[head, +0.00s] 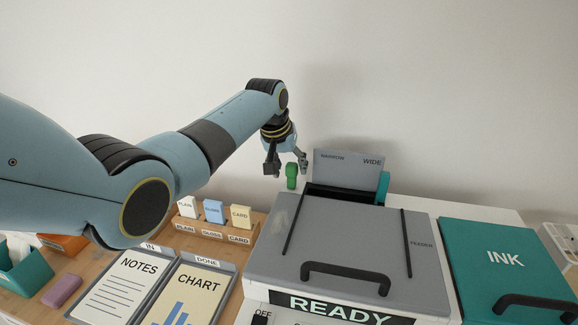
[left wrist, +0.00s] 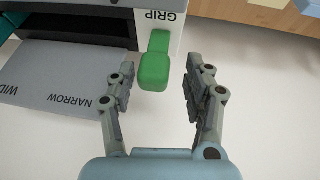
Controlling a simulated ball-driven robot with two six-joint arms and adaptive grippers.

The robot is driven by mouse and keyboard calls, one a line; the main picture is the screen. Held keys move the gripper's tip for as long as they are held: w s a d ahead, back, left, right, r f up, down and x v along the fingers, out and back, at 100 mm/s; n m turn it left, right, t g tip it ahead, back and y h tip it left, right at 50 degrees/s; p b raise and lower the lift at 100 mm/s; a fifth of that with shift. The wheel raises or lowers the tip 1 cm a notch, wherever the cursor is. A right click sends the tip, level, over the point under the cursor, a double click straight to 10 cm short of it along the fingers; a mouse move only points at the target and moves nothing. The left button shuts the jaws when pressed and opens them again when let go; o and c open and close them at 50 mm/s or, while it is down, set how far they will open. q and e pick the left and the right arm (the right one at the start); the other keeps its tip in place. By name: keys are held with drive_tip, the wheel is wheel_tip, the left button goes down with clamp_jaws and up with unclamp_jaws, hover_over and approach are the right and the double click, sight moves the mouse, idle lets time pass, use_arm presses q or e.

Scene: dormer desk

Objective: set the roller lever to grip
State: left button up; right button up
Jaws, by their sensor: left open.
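The roller lever is green. In the head view it (head: 291,176) stands at the left rear corner of the grey machine (head: 340,235). In the left wrist view the lever (left wrist: 154,70) shows close up, its block-shaped end pointing away from the word GRIP on the machine's side. My left gripper (head: 287,166) is open just above and around the lever in the head view. In the left wrist view the two fingers (left wrist: 162,85) stand on either side of the lever's end, with gaps visible on both sides. My right gripper is not in view.
A grey paper guide marked NARROW and WIDE (head: 350,172) rises right beside the lever. A teal INK box (head: 505,258) stands to the right. A wooden card holder (head: 218,232) and the NOTES and CHART trays lie to the left. The wall behind is bare.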

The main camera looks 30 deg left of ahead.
use_arm(q)
drive_tip(key=shift+c, duration=0.4)
drive_tip(key=shift+s, duration=0.1)
drive_tip(key=shift+c, duration=1.3)
drive_tip(key=c, duration=0.4)
clamp_jaws()
drive_tip(key=shift+d+r+y+p, duration=0.1)
drive_tip(key=shift+d+y+p, duration=0.2)
drive_tip(key=shift+d+y, duration=0.1)
drive_tip(key=shift+y, duration=0.3)
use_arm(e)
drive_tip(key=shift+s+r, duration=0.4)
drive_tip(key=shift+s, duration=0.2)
use_arm(q)
drive_tip(key=o, duration=0.7)
unclamp_jaws()
drive_tip(key=shift+w, duration=0.2)
drive_tip(key=shift+o, duration=0.2)
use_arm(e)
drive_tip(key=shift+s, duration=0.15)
